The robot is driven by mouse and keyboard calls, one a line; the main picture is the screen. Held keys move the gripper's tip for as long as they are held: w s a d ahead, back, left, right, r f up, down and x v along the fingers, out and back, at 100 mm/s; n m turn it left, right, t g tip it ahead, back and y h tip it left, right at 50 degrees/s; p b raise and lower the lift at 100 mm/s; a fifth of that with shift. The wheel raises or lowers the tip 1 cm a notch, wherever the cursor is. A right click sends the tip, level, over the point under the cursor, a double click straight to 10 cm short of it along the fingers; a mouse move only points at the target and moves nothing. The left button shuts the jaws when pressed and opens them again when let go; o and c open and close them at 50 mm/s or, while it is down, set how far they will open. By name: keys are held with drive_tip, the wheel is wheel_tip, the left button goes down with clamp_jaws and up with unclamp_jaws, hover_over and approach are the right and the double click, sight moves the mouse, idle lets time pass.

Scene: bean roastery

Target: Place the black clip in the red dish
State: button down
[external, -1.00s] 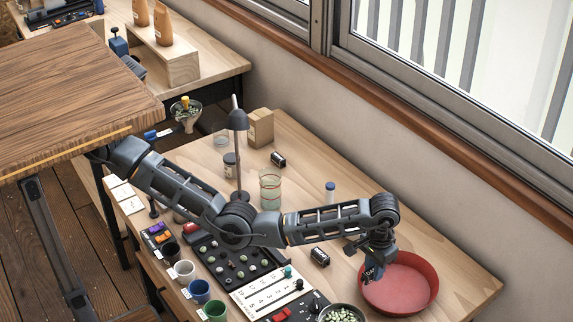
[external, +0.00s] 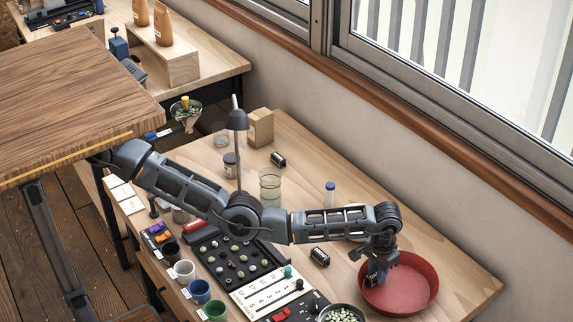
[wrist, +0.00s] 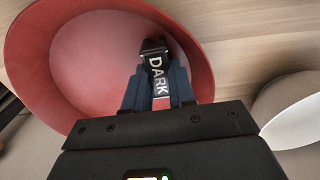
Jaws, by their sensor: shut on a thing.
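The red dish (external: 415,287) stands at the right end of the workbench. It fills much of the wrist view (wrist: 85,60). My gripper (external: 371,278) is at the left part of the dish, pointing down. In the wrist view the blue-grey fingers of my gripper (wrist: 158,88) are shut on the black clip (wrist: 154,46), which carries the white word "DARK". The clip is over the inside of the dish; I cannot tell whether it touches the dish floor. In the external view the clip is mostly hidden by the gripper.
A bowl of green beans (external: 341,314) stands just left of the dish. A small black cylinder (external: 320,257) lies near it. A blue-capped vial (external: 330,192) and a glass beaker (external: 270,188) stand behind the arm. The bench right of the dish (external: 468,287) is clear.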

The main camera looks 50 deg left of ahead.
drive_tip(key=shift+f, duration=0.1)
drive_tip(key=c, duration=1.2)
unclamp_jaws()
wheel_tip(320, 180, up, 12)
drive_tip(key=shift+r+p, duration=0.15)
drive_tip(key=shift+p, duration=0.5)
